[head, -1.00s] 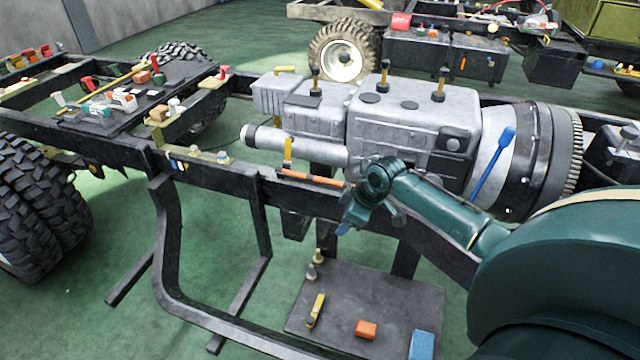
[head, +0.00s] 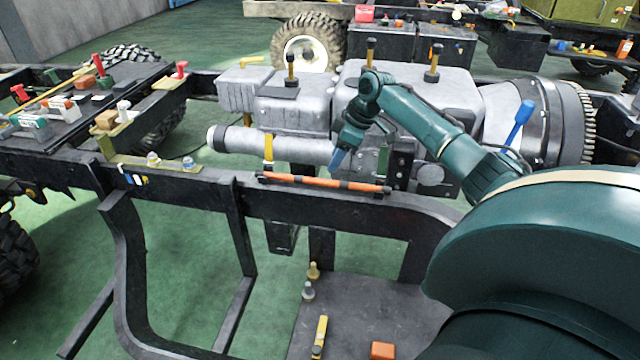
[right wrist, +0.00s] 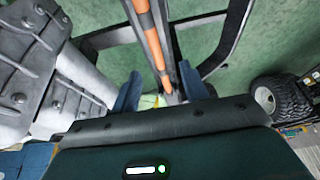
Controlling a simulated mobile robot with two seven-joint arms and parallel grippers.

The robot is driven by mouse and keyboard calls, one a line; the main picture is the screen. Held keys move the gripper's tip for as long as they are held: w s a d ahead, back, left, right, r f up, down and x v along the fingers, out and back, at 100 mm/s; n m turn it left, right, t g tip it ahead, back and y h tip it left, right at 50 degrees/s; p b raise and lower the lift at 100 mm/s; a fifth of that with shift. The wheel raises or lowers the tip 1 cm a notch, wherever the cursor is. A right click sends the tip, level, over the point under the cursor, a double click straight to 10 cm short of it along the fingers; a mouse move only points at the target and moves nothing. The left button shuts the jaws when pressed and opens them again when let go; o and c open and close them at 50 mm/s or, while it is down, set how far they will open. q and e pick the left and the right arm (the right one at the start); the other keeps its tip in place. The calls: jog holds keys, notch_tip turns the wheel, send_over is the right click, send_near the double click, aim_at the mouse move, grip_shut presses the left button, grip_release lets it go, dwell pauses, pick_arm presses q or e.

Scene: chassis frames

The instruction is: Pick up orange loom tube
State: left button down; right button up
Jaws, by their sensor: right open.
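The orange loom tube (head: 325,182), with dark bands, lies lengthwise along the top of the near black frame rail (head: 290,203), beside the grey engine and gearbox. My right gripper (head: 338,160) is above the tube's middle, pointing down, apart from it. In the right wrist view the tube (right wrist: 154,42) runs from the top edge down between the two blue fingertips of the open right gripper (right wrist: 158,92). Its lower end there is partly hidden behind the gripper body. My left gripper is not in view.
The grey engine (head: 400,115) stands right behind the rail. A yellow-handled tool (head: 268,150) stands upright near the tube's left end. A dark lower plate (head: 370,310) holds a yellow tool (head: 320,335) and an orange block (head: 383,350). A bracket (head: 150,165) sits on the rail at left.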

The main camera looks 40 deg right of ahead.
aim_at(321, 182)
jog(key=x, duration=0.5)
jog(key=b+x, duration=0.1)
jog(key=x, duration=0.2)
jog(key=shift+w+d, duration=0.25)
grip_shut()
